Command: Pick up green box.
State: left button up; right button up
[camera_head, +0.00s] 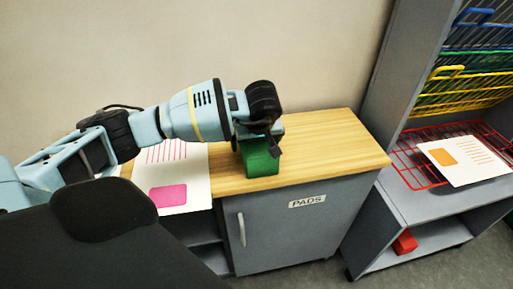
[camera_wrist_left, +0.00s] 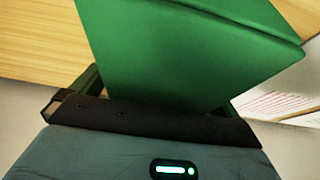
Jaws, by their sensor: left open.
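The green box (camera_head: 260,160) stands on the wooden top of the cabinet in the head view, with its upper part hidden behind my left gripper. My left gripper (camera_head: 259,140) is over the box, its fingers pointing down around or close beside it. In the left wrist view the green box (camera_wrist_left: 190,50) fills the upper middle, very near the dark gripper body (camera_wrist_left: 150,118). The fingers are open, and the box shows between them. Contact between fingers and box cannot be told. My right gripper is in neither view.
A white sheet with a pink block (camera_head: 170,180) lies on the cabinet top, left of the box. The wooden top (camera_head: 340,150) is clear to the right. A grey rack with a red wire tray (camera_head: 412,180) stands at right, a red object (camera_head: 405,242) on its lower shelf.

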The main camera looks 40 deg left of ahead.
pick_arm(q)
jog(key=c, duration=1)
jog(key=shift+c, duration=0.2)
jog(key=shift+r, duration=0.15)
jog(key=shift+r, duration=0.5)
notch_tip(320, 180, up, 2)
jog(key=shift+r, duration=0.1)
jog(key=s, duration=0.5)
jog(key=s+r, duration=0.1)
jog(key=s, duration=0.4)
jog(key=s+b, duration=0.1)
jog(key=s, duration=0.5)
jog(key=shift+d+r, duration=0.2)
jog(key=shift+r, duration=0.1)
